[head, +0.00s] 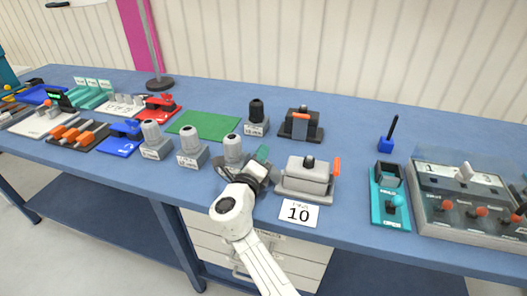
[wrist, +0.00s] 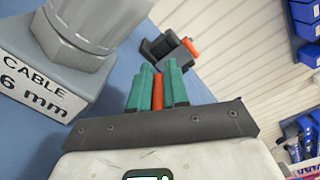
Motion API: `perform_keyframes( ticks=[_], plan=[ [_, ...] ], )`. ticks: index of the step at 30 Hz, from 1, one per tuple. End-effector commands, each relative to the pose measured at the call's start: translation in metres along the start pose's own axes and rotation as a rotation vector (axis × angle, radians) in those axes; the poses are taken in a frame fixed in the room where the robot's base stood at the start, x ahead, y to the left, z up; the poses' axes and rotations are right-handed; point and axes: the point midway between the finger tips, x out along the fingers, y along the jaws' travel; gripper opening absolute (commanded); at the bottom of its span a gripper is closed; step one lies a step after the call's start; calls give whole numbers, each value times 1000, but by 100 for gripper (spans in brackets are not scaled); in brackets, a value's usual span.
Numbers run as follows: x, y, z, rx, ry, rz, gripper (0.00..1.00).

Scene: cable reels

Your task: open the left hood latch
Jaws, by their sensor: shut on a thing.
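A grey hood housing (head: 305,178) with a dark knob on top stands on the blue bench behind the card marked 10. Its right orange latch (head: 337,166) sticks up at the right end. My gripper (head: 263,154) is at the left end of the housing. In the wrist view its teal fingers (wrist: 157,90) are shut on an upright orange bar (wrist: 157,93), which appears to be the left latch. In the head view my gripper hides that latch, and the housing does not show in the wrist view.
A grey cable gland block (head: 233,149), also in the wrist view (wrist: 75,50), stands close to the left of my gripper. A dark hood with an orange lever (head: 300,123) stands behind. A teal box unit (head: 390,200) is to the right. A green mat (head: 204,126) lies behind left.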

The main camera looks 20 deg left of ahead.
Motion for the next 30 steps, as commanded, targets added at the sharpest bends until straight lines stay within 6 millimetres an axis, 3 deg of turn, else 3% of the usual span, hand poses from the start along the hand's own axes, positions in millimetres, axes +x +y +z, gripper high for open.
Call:
perform_keyframes(
  ticks=[19,20,21,27,30],
  plan=[
    [0,7,0,5,1,4,0],
    [0,7,0,5,1,4,16],
    [0,7,0,5,1,4,20],
    [0,6,0,5,0,3,39],
    [0,6,0,6,0,3,41]
  ],
)
